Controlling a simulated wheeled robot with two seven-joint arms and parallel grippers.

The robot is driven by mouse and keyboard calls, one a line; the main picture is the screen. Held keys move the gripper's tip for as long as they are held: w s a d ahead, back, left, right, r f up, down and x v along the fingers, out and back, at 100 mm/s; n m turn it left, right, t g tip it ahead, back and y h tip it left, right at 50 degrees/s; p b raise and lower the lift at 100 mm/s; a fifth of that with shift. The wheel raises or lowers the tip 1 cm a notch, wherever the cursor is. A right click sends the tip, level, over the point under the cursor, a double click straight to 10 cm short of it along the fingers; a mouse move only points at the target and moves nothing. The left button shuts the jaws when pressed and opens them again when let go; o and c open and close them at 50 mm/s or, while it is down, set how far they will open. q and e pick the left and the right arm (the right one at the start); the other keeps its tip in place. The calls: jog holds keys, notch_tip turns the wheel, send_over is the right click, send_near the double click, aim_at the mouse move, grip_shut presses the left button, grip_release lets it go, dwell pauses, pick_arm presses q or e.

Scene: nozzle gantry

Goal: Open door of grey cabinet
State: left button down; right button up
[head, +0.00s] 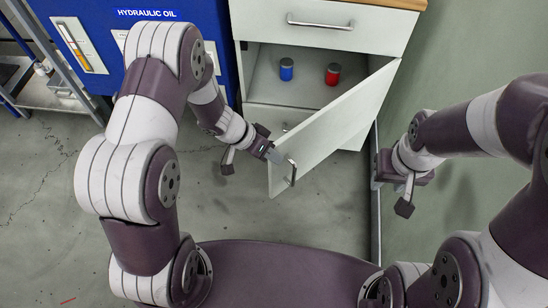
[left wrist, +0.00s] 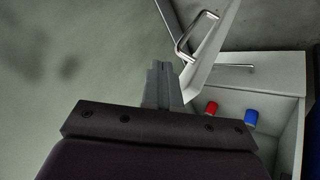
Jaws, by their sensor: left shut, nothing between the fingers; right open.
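The pale grey cabinet (head: 320,22) stands at the back with its lower door (head: 335,122) swung wide open towards me, to the right. The door's bar handle (head: 292,172) is near its free edge and also shows in the left wrist view (left wrist: 182,42). My left gripper (head: 278,157) is shut and empty beside the door's free edge, off the handle; I cannot tell whether it touches the door. Its closed fingers (left wrist: 163,85) show in the left wrist view. My right gripper (head: 377,172) is open, to the right of the door, partly hidden by its own wrist.
A blue can (head: 286,69) and a red can (head: 333,74) stand inside the cabinet. A closed drawer with a handle (head: 320,22) is above the opening. A blue hydraulic oil unit (head: 150,40) stands left of the cabinet. The floor in front is clear.

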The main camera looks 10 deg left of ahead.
pick_arm(q)
jog(key=s+d+f+b, duration=0.1)
jog(key=d+f+b, duration=0.2)
jog(key=d+f, duration=0.2)
jog(key=shift+s+d, duration=0.15)
jog(key=shift+d, duration=1)
pick_arm(e)
notch_tip(320, 180, down, 4)
jog(key=shift+r, duration=0.2)
